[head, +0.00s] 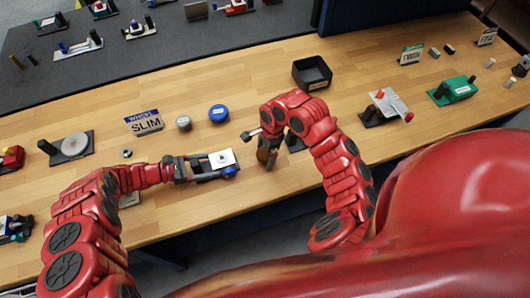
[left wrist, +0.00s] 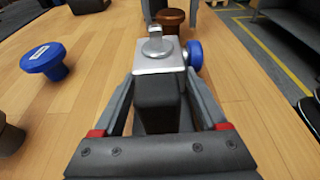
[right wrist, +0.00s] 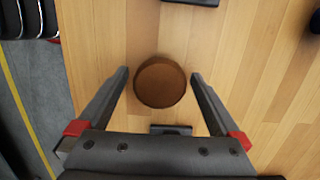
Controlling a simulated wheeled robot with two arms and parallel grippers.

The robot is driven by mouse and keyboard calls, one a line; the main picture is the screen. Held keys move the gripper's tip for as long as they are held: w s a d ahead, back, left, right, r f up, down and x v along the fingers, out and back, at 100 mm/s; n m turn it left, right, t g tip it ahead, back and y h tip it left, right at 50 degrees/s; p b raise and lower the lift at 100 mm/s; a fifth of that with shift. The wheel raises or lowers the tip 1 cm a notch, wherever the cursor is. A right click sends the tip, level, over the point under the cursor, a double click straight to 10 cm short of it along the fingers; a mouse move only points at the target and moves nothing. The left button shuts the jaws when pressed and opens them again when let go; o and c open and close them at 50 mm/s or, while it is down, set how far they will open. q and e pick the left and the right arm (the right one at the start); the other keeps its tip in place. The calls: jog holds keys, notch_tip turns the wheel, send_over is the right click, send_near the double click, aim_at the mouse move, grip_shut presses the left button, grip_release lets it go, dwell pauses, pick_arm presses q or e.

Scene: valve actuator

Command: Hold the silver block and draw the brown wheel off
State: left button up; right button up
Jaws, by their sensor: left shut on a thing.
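The silver block (head: 222,158) is between my left gripper's fingertips (left wrist: 160,78), which are shut on it. It also shows in the left wrist view (left wrist: 158,58), with a small grey knob on top and a blue knob (left wrist: 195,54) at its right side. The brown wheel (right wrist: 160,82) lies between the spread fingertips of my right gripper (right wrist: 158,76). That gripper is open, with a gap on each side of the wheel. In the left wrist view the brown wheel (left wrist: 171,17) shows just beyond the block; whether they are joined is hard to tell.
A blue round knob (head: 219,113) and a grey one (head: 183,123) stand behind the block. A black open box (head: 312,73) sits farther back. The wooden table (head: 200,215) is clear in front.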

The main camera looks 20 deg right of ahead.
jog(key=r, duration=0.5)
jog(key=d+r, duration=0.1)
jog(key=r, duration=0.1)
jog(key=shift+r, duration=0.25)
pick_arm(q)
jog(key=o, duration=0.9)
